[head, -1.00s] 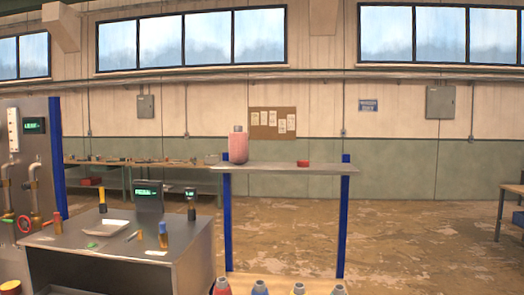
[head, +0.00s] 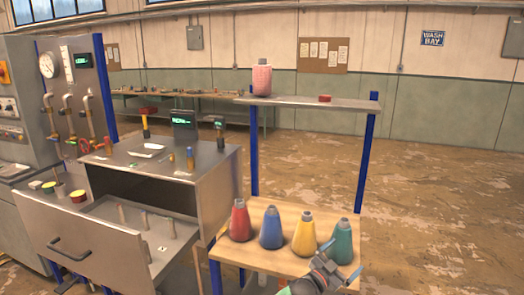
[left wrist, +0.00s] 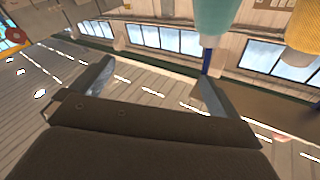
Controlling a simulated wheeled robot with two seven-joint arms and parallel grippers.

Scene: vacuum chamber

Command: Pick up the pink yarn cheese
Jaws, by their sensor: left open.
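The pink yarn cheese (head: 262,80) stands upright on the upper grey shelf (head: 305,102), near its left end, with a grey tip on top. My left gripper (head: 342,260) is low at the right end of the wooden lower shelf, close to the teal yarn cheese (head: 340,242), well below and to the right of the pink one. In the left wrist view its two fingers (left wrist: 150,88) are spread apart with nothing between them. The pink cheese cannot be made out in that view. My right gripper is not in view.
Red (head: 240,222), blue (head: 271,230) and yellow (head: 304,236) yarn cheeses stand in a row beside the teal one. A small red object (head: 324,99) lies on the upper shelf, right of the pink cheese. An open drawer (head: 120,250) juts out at left.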

